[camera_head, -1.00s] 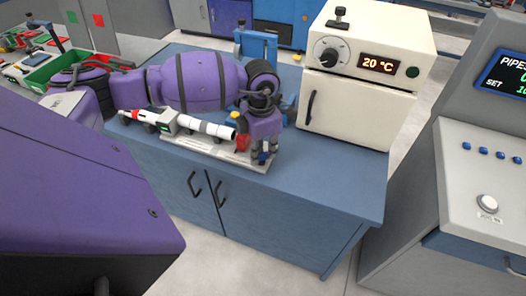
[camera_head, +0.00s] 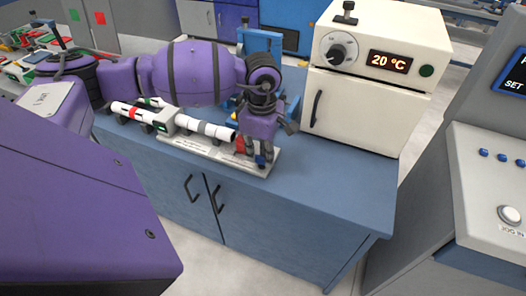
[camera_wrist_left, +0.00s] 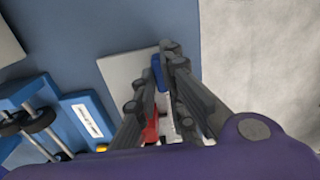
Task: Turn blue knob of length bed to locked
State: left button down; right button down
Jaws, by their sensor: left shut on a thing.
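The length bed (camera_head: 190,145) is a pale plate on the blue bench top, with a white pipe (camera_head: 215,130) with grey and red bands lying along it. A red part (camera_head: 240,146) sits by the pipe's right end. The blue knob (camera_head: 261,160) shows just below my left gripper (camera_head: 257,155), at the bed's right end. In the left wrist view my left gripper (camera_wrist_left: 166,72) points down and is shut on the blue knob (camera_wrist_left: 157,68), which shows between its fingertips. The knob's turn position cannot be read. My right gripper is not in view.
A cream oven (camera_head: 370,85) reading 20 °C stands at the bench's back right. A blue fixture (camera_wrist_left: 75,120) with rollers is beside the bed. The bench top (camera_head: 330,185) at front right is clear. A grey console (camera_head: 490,190) stands further right.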

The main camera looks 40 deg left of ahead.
aim_at(262, 157)
pick_arm(q)
jog(key=shift+r, duration=0.1)
dwell(0.5)
jog(key=c, duration=1.8)
grip_release()
jog(key=shift+r, duration=0.2)
notch_tip(262, 157, up, 12)
jog(key=shift+f, duration=0.2)
